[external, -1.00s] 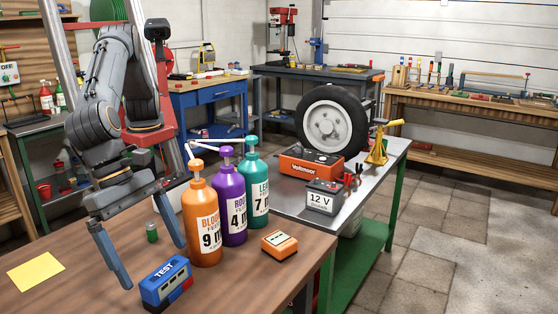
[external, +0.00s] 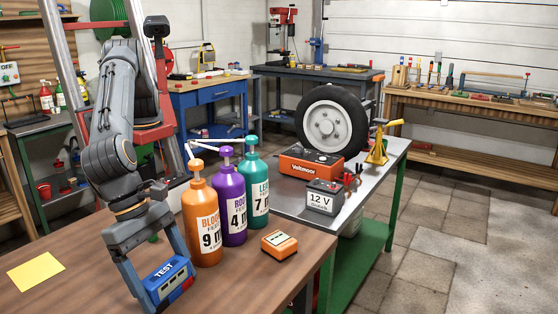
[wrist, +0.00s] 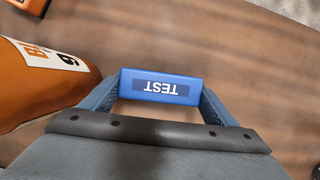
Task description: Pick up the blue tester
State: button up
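The blue tester (external: 166,284), a small box marked TEST with a red part at its side, sits on the brown wooden tabletop at the front. My gripper (external: 168,287) is down around it, one finger at each end. In the wrist view the tester (wrist: 161,87) lies squarely between the two blue fingers, with no gap visible at either end. The gripper looks shut on it. The fingertips are partly hidden by the tester. The tester shows no clear lift off the tabletop.
An orange bottle (external: 203,225) stands close to the right of my gripper, with purple (external: 231,208) and teal (external: 256,190) bottles beyond. A small orange device (external: 279,244) is further right. A yellow sheet (external: 35,272) lies left on otherwise clear wood.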

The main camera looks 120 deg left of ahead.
jog(key=c, duration=0.4)
jog(key=shift+c, duration=0.2)
jog(key=shift+r, duration=0.15)
